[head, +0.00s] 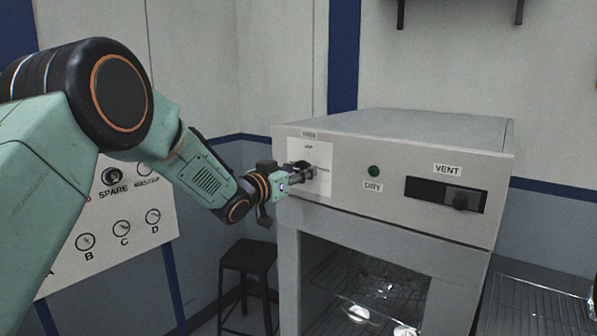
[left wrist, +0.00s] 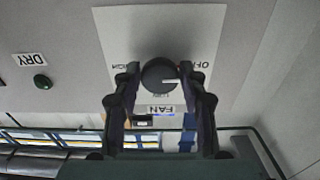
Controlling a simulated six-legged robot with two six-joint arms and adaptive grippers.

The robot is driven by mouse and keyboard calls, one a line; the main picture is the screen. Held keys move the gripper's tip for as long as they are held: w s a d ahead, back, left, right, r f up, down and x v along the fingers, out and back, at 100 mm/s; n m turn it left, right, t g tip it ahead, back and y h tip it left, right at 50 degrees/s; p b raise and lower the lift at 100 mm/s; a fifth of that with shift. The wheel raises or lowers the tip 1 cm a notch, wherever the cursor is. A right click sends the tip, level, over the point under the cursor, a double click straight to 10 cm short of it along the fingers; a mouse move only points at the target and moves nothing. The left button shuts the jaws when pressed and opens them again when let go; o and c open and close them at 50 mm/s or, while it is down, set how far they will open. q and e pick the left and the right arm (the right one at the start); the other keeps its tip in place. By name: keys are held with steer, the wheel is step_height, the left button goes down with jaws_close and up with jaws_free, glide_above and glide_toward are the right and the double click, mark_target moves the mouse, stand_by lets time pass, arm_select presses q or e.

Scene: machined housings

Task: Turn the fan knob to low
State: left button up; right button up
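A white pointer mark on the knob points right in that view, toward the OFF side. A HIGH label is at left; small text near the knob is hard to read. My left gripper (left wrist: 163,72) is open, one finger on each side of the knob with gaps between. In the head view my left gripper (head: 312,172) is at the oven's front plate (head: 322,190) and largely hides the knob. My right gripper is not in view.
The grey oven (head: 400,127) has a green DRY button (head: 374,171) and a VENT slider (head: 461,201) right of the plate. A glass window with racks is below. A stool (head: 248,256) stands at lower left, a gauge board (head: 125,222) further left, a wire rack (head: 540,305) at right.

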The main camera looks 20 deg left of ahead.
arm_select(q)
steer(key=c, duration=0.7)
steer(key=shift+o, duration=0.2)
steer(key=shift+f+m+b, duration=0.1)
steer(key=shift+m+b, duration=7.65)
steer(key=shift+m, duration=1.15)
steer(key=o, duration=1.2)
steer(key=shift+s, duration=0.15)
